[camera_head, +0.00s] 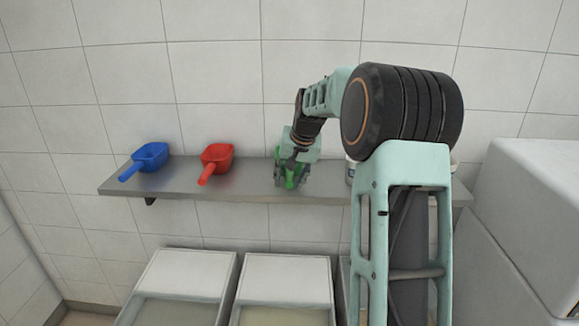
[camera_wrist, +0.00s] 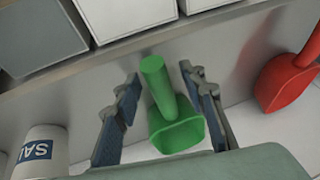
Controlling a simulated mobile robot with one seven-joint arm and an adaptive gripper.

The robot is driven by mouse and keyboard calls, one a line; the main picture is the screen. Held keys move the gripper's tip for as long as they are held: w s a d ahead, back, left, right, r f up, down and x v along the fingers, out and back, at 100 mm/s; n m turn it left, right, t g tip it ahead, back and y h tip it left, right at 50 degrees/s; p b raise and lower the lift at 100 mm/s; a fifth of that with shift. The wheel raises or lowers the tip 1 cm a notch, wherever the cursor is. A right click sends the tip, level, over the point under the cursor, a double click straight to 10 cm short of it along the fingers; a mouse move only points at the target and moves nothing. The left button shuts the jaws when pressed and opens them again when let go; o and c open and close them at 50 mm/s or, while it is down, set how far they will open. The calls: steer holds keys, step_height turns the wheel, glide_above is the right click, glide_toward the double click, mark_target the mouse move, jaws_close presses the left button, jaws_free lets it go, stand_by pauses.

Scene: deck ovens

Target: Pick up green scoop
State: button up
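The green scoop (camera_wrist: 177,128) sits on the grey metal shelf, its handle pointing toward the shelf's front edge in the wrist view. My gripper (camera_wrist: 158,85) is open, with one finger on each side of the scoop's handle and visible gaps between fingers and handle. In the head view my gripper (camera_head: 290,174) is down at the shelf and covers most of the green scoop (camera_head: 292,181); only patches of green show. I cannot tell from these views how far the fingertips are above the shelf surface.
A red scoop (camera_head: 217,160) and a blue scoop (camera_head: 149,158) lie to the left on the shelf (camera_head: 250,191). A white container labelled "SAL" (camera_wrist: 38,149) stands at the other side. White-lidded bins (camera_head: 187,267) are below. A tiled wall is behind.

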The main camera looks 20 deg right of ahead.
jaws_close()
steer(key=shift+r, duration=0.1)
